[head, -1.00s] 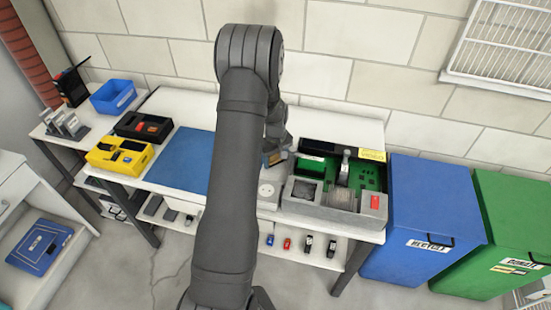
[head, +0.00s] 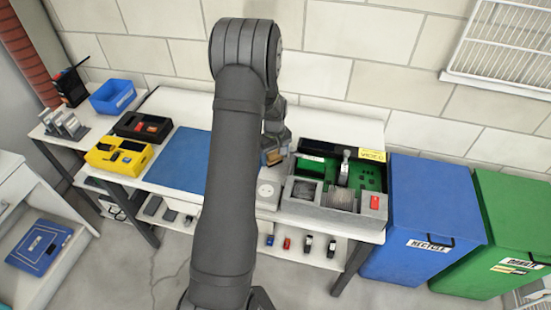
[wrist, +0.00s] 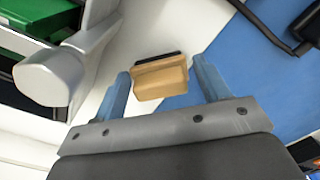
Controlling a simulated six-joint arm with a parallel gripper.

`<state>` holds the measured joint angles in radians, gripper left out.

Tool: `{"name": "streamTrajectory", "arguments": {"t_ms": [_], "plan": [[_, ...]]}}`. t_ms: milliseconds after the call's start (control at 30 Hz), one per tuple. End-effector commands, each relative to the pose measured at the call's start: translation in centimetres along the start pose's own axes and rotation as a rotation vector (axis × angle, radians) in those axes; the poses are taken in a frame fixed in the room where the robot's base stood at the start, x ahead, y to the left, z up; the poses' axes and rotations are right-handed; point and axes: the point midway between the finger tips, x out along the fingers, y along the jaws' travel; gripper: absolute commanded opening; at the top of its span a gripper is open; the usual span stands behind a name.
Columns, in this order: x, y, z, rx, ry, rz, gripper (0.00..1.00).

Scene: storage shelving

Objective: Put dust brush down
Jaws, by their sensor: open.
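The dust brush (wrist: 160,78) has a tan wooden block with a dark strip along its far edge. In the wrist view it lies between the two blue-grey fingers of my gripper (wrist: 161,70), with a visible gap on each side. My gripper is open around it. In the head view the brush (head: 273,157) shows as a small tan piece just below my gripper, over the white workbench (head: 180,107) between the blue mat and the grey station. My arm hides part of this area.
The blue mat (head: 182,160) lies left of my arm. The grey and green station (head: 338,195) stands close on the right, with an upright metal part (head: 344,168). A yellow tray (head: 100,158) and a black tray (head: 137,125) sit further left.

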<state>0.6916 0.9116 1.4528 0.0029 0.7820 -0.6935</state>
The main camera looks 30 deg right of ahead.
Motion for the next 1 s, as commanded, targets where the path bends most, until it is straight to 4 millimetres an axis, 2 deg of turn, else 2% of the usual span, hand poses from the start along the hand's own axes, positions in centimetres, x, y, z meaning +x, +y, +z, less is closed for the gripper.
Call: {"name": "streamTrajectory", "arguments": {"t_ms": [33,200,400,600,1000], "plan": [[-1.4,0.1,0.0,0.000,0.004,0.004,0.68],[-5.4,0.3,-0.1,0.000,0.005,0.006,0.68],[-8.8,0.3,0.0,0.000,0.004,0.005,0.68],[-10.2,0.3,0.0,0.000,0.003,0.004,0.68],[-10.0,0.3,0.0,0.000,0.002,0.004,0.68]]}}
